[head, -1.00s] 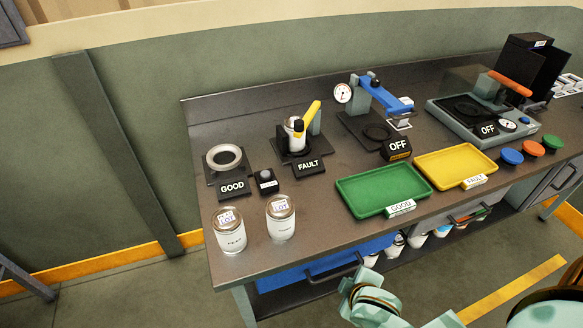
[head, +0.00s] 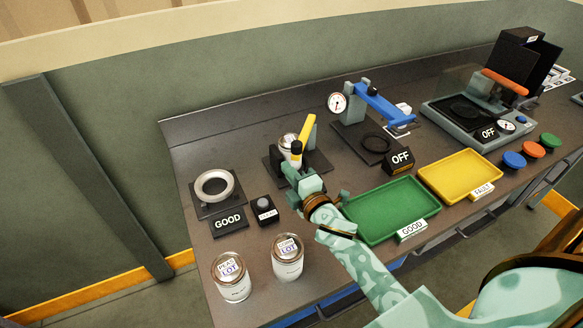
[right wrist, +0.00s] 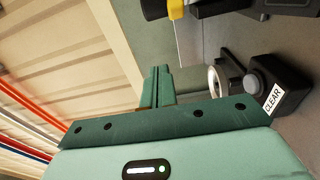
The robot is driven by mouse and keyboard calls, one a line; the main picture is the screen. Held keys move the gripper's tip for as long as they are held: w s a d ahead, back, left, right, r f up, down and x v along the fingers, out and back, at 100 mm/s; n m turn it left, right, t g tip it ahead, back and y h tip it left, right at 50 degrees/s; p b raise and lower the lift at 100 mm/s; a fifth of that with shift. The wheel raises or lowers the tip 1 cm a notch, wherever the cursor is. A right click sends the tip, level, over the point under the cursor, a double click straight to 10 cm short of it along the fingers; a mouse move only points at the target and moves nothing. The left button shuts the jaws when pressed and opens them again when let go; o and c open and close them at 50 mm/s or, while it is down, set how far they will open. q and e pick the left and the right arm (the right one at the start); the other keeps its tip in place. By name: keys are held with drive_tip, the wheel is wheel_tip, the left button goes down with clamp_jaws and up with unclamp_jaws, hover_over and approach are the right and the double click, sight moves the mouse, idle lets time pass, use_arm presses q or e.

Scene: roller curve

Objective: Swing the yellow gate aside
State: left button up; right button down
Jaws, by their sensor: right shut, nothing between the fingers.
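The yellow gate (head: 307,129) is a slanted bar with a black end, on a dark stand at the back of the bench. It crosses in front of a can (head: 286,142) standing in that fixture. A piece of yellow beside black also shows at the top of the right wrist view (right wrist: 176,9). My right gripper (head: 292,172) is shut and empty, just in front of and below the gate's lower end; I cannot tell whether they touch. The right wrist view shows its closed fingers (right wrist: 157,88). My left gripper is not in view.
Two cans (head: 288,258) stand at the front left. A green tray (head: 391,209) lies right of my gripper, with a yellow tray (head: 461,176) beyond. A gauge press (head: 371,120) stands behind.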

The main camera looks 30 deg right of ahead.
drive_tip(key=w, duration=0.8)
drive_tip(key=d, duration=0.1)
drive_tip(key=s+d, duration=0.1)
drive_tip(key=d, duration=0.1)
drive_tip(key=shift+s+d+f, duration=0.15)
drive_tip(key=shift+s+d, duration=0.15)
drive_tip(key=shift+s+d, duration=0.1)
drive_tip(key=shift+s, duration=0.05)
drive_tip(key=shift+s+d+n+y+p, duration=0.5)
drive_tip(key=shift+s+d+n+y, duration=0.25)
drive_tip(key=shift+y, duration=0.35)
drive_tip(key=n+g+y+b, duration=0.2)
drive_tip(key=n+y+b, duration=0.1)
drive_tip(key=y, duration=0.1)
approach(299, 154)
drive_tip(key=w+d+r, duration=0.1)
drive_tip(key=w+d, duration=0.2)
drive_tip(key=d, duration=0.4)
drive_tip(key=shift+s+a+r, duration=0.1)
drive_tip(key=shift+r, duration=0.2)
